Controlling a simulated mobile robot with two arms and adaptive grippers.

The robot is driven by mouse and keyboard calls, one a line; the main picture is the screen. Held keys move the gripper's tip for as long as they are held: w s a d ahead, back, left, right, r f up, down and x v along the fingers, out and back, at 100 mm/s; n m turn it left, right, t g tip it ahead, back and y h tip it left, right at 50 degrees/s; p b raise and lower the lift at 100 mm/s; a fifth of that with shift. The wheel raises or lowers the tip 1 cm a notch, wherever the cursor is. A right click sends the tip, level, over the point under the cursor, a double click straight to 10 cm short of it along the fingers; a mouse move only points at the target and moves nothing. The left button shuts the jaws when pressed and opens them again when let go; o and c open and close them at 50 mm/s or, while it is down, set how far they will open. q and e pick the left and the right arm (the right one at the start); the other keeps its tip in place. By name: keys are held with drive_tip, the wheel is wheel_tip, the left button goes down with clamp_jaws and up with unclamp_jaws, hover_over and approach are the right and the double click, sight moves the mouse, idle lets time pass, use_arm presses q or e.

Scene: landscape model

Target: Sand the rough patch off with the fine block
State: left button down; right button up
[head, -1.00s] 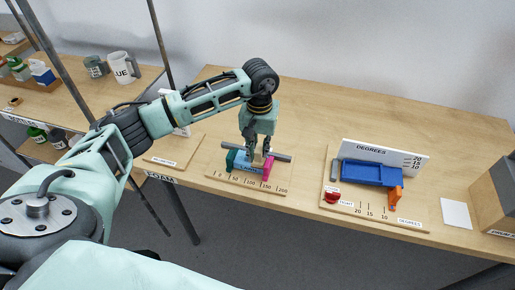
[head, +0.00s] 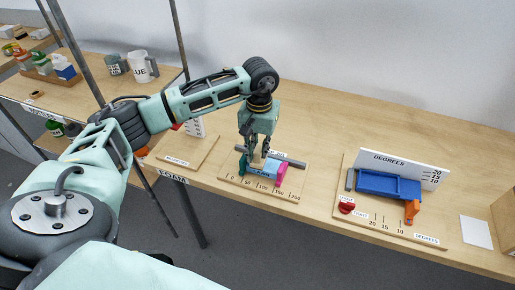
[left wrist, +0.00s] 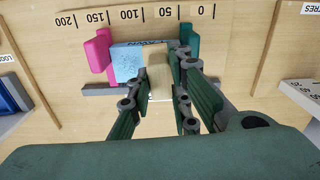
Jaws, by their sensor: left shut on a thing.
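A light blue block (head: 266,167) sits in a clamp between a teal jaw (head: 242,163) and a pink jaw (head: 281,175), over a board (head: 228,177) marked 0 to 200. My left gripper (head: 257,152) points down over the blue block, shut on a tan block (left wrist: 158,72). The fingers also show in the left wrist view (left wrist: 160,98). There the tan block overlaps the blue block (left wrist: 130,62), toward its teal-jaw side. Whether they touch, I cannot tell. No rough patch can be made out, and the fingers hide part of the blue block. My right gripper is not in view.
A grey bar (head: 286,160) runs behind the clamp. To the right stands a board with a blue trough (head: 388,186), an orange piece (head: 411,211) and a red knob (head: 346,207). A white card (head: 476,232) lies farther right. The table behind is clear.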

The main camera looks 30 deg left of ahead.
use_arm(q)
drive_tip(key=shift+w+d, duration=0.3)
drive_tip(key=shift+d, duration=0.8)
drive_tip(key=shift+w+d, duration=0.25)
drive_tip(key=shift+d, duration=0.8)
drive_tip(key=shift+f+b, duration=0.2)
drive_tip(key=shift+b, duration=0.45)
drive_tip(key=shift+s+a+f+b, duration=0.1)
drive_tip(key=shift+s+a+b, duration=0.15)
drive_tip(key=shift+a, duration=0.6)
drive_tip(key=shift+s+a+r+b, duration=0.1)
drive_tip(key=shift+s+a+b, duration=0.15)
drive_tip(key=shift+a, duration=0.55)
drive_tip(key=shift+s+a+f+b, duration=0.15)
drive_tip(key=shift+s+a, duration=0.15)
drive_tip(key=shift+a, duration=0.55)
drive_tip(key=shift+w+r+p, duration=0.2)
drive_tip(key=shift+r+p, duration=2.1)
drive_tip(key=shift+r, duration=1.9)
